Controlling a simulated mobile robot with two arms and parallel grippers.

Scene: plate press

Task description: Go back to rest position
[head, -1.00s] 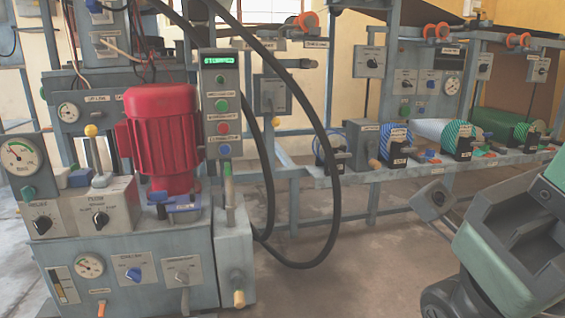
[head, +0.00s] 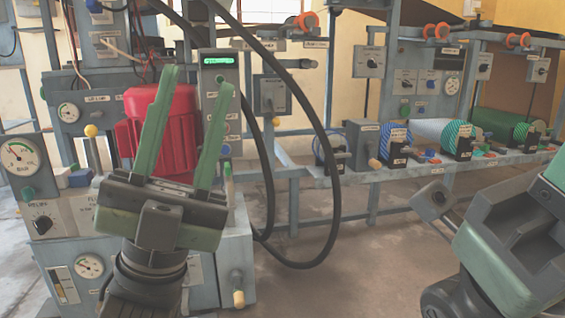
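My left gripper (head: 193,88) stands upright in front of the press unit (head: 220,265), with its two green fingers spread apart and nothing visible between them. It covers part of the red motor (head: 185,115) and much of the controls below it. The control column (head: 226,70) with a lit green display shows just behind the right finger. At the lower right a green and dark grey part of my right arm (head: 520,240) shows; its fingertips are not in view.
A black hose (head: 336,190) loops down to the right of the press. A long grey bench (head: 400,173) with rollers and boxes runs along the back right. A grey box on a stalk (head: 437,200) stands near my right arm. The floor (head: 340,275) in the middle is clear.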

